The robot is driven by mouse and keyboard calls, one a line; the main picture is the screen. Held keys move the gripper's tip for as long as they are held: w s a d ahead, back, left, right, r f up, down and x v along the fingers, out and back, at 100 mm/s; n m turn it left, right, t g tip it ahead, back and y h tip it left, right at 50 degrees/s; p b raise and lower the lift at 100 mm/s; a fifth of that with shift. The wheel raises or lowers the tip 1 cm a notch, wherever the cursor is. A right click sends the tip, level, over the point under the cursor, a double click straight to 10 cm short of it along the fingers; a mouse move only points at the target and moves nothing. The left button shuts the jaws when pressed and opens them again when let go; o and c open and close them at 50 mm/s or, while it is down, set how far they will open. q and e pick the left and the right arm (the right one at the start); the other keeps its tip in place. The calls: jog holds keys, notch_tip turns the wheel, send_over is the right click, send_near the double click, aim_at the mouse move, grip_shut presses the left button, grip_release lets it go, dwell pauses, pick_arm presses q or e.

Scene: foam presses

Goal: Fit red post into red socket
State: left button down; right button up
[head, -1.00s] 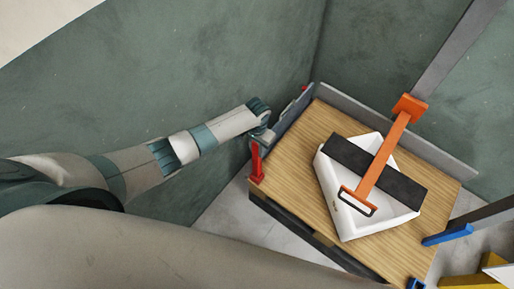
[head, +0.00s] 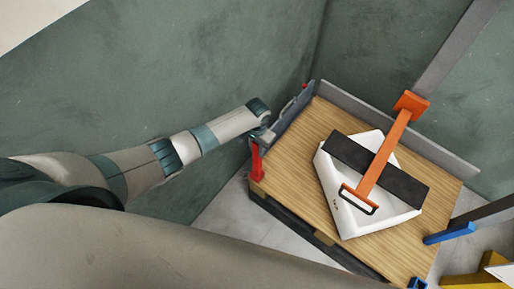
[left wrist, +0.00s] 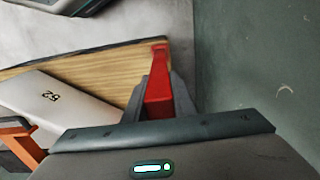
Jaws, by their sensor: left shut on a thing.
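The red post (head: 257,160) stands roughly upright at the left corner of the wooden table, by the near end of a grey side panel. My left gripper (head: 263,136) is at its upper end. In the left wrist view, the left gripper (left wrist: 158,98) is shut on the red post (left wrist: 158,84), with a finger on each side. A darker red piece, seemingly the red socket (head: 257,177), is at the table corner under the post's lower end. I cannot tell whether the post is seated in it. My right gripper is out of view.
A white block (head: 347,214) under a black bar (head: 405,182) and an orange arm (head: 384,155) lies on the wooden table (head: 300,190). Grey panels (head: 440,150) edge its far sides. A blue post (head: 449,233) and blue socket (head: 417,284) are at the right. A green wall is close behind my arm.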

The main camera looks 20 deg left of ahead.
aim_at(257, 159)
pick_arm(q)
jog(key=shift+f+b, duration=1.15)
jog(key=shift+f, duration=0.7)
jog(key=c, duration=1.4)
grip_release()
jog(key=shift+f, duration=0.1)
